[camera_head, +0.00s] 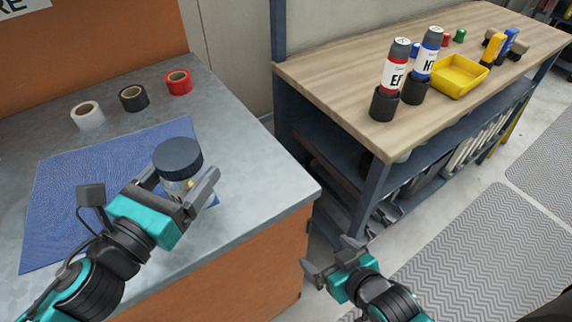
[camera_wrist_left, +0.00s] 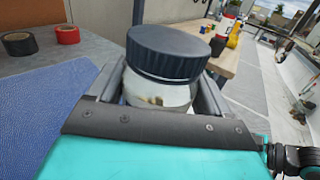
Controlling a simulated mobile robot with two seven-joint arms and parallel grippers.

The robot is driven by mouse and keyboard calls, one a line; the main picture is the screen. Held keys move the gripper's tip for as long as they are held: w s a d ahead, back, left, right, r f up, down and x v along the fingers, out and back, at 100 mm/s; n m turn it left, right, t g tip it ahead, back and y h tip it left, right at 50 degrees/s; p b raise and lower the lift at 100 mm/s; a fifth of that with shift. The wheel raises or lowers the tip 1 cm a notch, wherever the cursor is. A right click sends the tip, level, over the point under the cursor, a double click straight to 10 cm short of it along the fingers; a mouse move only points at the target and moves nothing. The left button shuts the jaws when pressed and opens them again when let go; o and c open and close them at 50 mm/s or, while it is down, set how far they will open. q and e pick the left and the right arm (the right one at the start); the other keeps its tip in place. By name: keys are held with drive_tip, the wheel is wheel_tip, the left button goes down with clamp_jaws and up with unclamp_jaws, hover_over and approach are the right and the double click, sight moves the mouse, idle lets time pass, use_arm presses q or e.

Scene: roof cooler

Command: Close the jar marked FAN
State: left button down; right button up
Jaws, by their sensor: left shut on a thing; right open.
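A clear jar with a dark ribbed lid (camera_head: 178,156) is above or on the right part of the blue mat. My left gripper (camera_head: 184,190) is shut on the jar's body, below the lid. In the left wrist view the lid (camera_wrist_left: 168,52) sits on top of the jar (camera_wrist_left: 155,90), slightly tilted in the picture. I cannot tell whether it is screwed tight. No FAN marking is readable on the jar. My right gripper (camera_head: 334,261) is open and empty, off the front right of the grey bench, low in the head view.
The blue mat (camera_head: 75,180) lies on the grey bench (camera_head: 245,165). Rolls of white (camera_head: 88,115), black (camera_head: 133,98) and red tape (camera_head: 178,83) stand behind it. A wooden table (camera_head: 330,80) at right holds two labelled bottles and a yellow tray (camera_head: 462,88). A floor gap separates bench and table.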

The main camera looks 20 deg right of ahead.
use_arm(q)
drive_tip(key=shift+w, duration=0.1)
drive_tip(key=w+a+r+n+t+y+p, duration=0.1)
drive_tip(key=w+a+r+n+y, duration=0.35)
drive_tip(key=a, duration=0.55)
drive_tip(key=w+a+r+n+t+y+p, duration=0.1)
drive_tip(key=w+a+r+n+t+y, duration=0.15)
drive_tip(key=w+a+y, duration=0.55)
drive_tip(key=w+a+r+n+y+p, duration=0.25)
drive_tip(key=a+r+n, duration=0.2)
drive_tip(key=a, duration=0.65)
drive_tip(key=a+r+n+g+y, duration=0.1)
drive_tip(key=a+r+y, duration=0.1)
drive_tip(key=a, duration=0.4)
drive_tip(key=s+a+r+n+g+y, duration=0.1)
drive_tip(key=a+r+n+y, duration=0.1)
drive_tip(key=a+y, duration=0.2)
drive_tip(key=shift+s+a, duration=0.25)
drive_tip(key=shift+a, duration=0.9)
wheel_tip(320, 180, down, 16)
drive_tip(key=b, duration=0.3)
drive_tip(key=shift+r, duration=0.15)
